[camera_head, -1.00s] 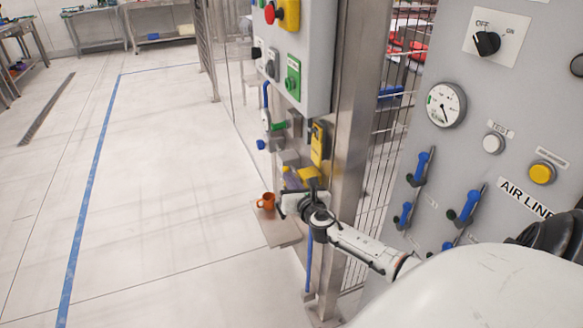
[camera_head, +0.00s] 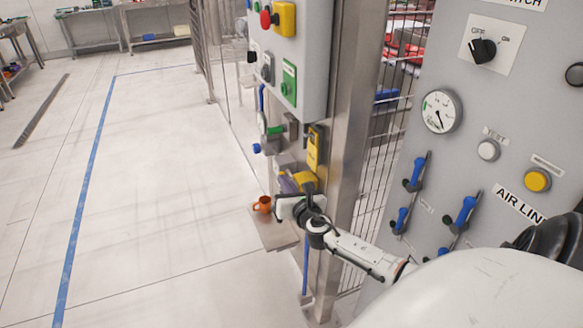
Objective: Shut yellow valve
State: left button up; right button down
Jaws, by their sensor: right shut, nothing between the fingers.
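A yellow valve handle (camera_head: 304,181) sits low on the post beneath the grey control box. It is small and partly hidden by my right wrist. My right gripper (camera_head: 281,208) is just below and left of it, fingers shut with nothing between them. I cannot tell whether the gripper touches the valve. A taller yellow part (camera_head: 314,150) stands upright on the post just above. My left gripper is not in view.
An orange mug (camera_head: 262,204) stands on a small shelf (camera_head: 275,236) close beside my right gripper. The grey control box (camera_head: 314,60) overhangs above. A grey panel (camera_head: 455,150) with blue levers and a gauge is at the right.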

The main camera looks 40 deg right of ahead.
jog(key=s+a+r+p, duration=0.2)
jog(key=s+r+p, duration=0.1)
jog(key=r, duration=0.6)
jog(key=shift+s+a+p, duration=0.2)
jog(key=shift+s+p, duration=0.2)
jog(key=shift+s, duration=0.2)
